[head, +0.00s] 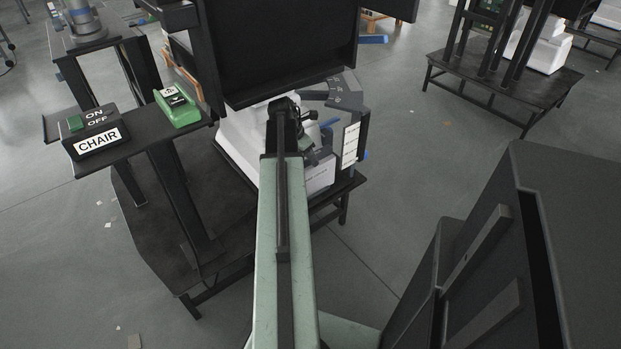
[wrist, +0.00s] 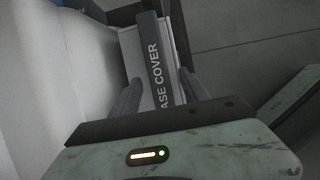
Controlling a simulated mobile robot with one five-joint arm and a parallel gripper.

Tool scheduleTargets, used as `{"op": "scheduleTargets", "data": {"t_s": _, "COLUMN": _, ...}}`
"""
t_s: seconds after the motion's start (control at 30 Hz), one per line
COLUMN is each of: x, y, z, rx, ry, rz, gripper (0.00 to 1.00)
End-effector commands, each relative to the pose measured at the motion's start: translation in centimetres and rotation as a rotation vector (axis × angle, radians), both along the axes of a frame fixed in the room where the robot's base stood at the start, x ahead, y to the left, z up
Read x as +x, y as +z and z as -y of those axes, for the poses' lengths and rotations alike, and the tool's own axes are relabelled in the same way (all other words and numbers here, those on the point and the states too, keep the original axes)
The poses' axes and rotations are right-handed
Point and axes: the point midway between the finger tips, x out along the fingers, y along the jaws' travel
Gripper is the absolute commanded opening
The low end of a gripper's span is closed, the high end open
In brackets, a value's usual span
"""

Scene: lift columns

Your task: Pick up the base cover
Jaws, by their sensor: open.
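The base cover (wrist: 153,50) shows in the wrist view as a grey panel with a dark strip whose white letters read "ASE COVER"; the start of the label is cut off. My gripper (wrist: 161,88) is open, with one dark finger on each side of the lettered strip in the picture. I cannot tell whether the fingers touch it. In the head view my gripper (head: 303,137) is beside the white machine base (head: 238,140). A grey part with white labels (head: 350,140) stands just right of it; its text is too small to read.
A black column frame (head: 285,50) rises behind my gripper. A black shelf at left carries a CHAIR on/off box (head: 97,133) and a green box (head: 177,107). A dark cabinet (head: 570,220) stands at right. Grey floor (head: 400,150) is open between.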

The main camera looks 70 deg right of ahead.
Motion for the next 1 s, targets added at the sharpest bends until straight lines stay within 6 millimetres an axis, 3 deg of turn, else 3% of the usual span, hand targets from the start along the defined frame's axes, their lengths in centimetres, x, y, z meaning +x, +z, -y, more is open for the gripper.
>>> {"op": "scheduleTargets", "data": {"t_s": 0.9, "x": -0.15, "y": -0.41, "z": 0.08, "rx": 0.0, "ry": -0.002, "rz": 0.0, "gripper": 0.53}}
{"op": "scheduleTargets", "data": {"t_s": 1.0, "x": -0.15, "y": -0.41, "z": 0.09, "rx": 0.0, "ry": -0.002, "rz": 0.0, "gripper": 0.25}}
